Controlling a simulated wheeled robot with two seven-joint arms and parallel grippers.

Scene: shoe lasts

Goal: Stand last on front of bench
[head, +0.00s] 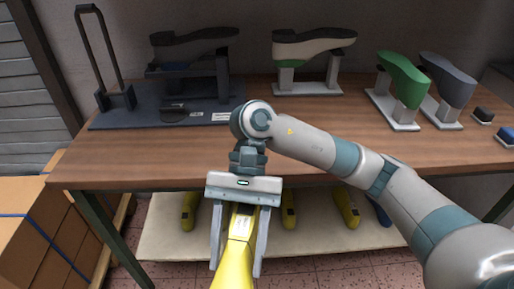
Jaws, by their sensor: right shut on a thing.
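My right gripper (238,240) points down in front of the bench's front edge. It is shut on a yellow last (235,264), which hangs between the two fingers and runs off the bottom of the picture. The bench (150,168) has a brown wooden top, and its front strip is bare to the left of my arm. Other yellow lasts (189,211) lie on a pale lower shelf (163,240) under the bench. A blue last (379,212) lies at that shelf's right. My left gripper is not in view.
A dark fixture (110,115) with a tall loop handle stands at the back left of the bench. A white last on a stand (313,50), a green one (403,79) and a grey one (449,80) stand behind my right arm. Small dark blocks (482,115) sit at the right. Cardboard boxes (40,235) stand at the left.

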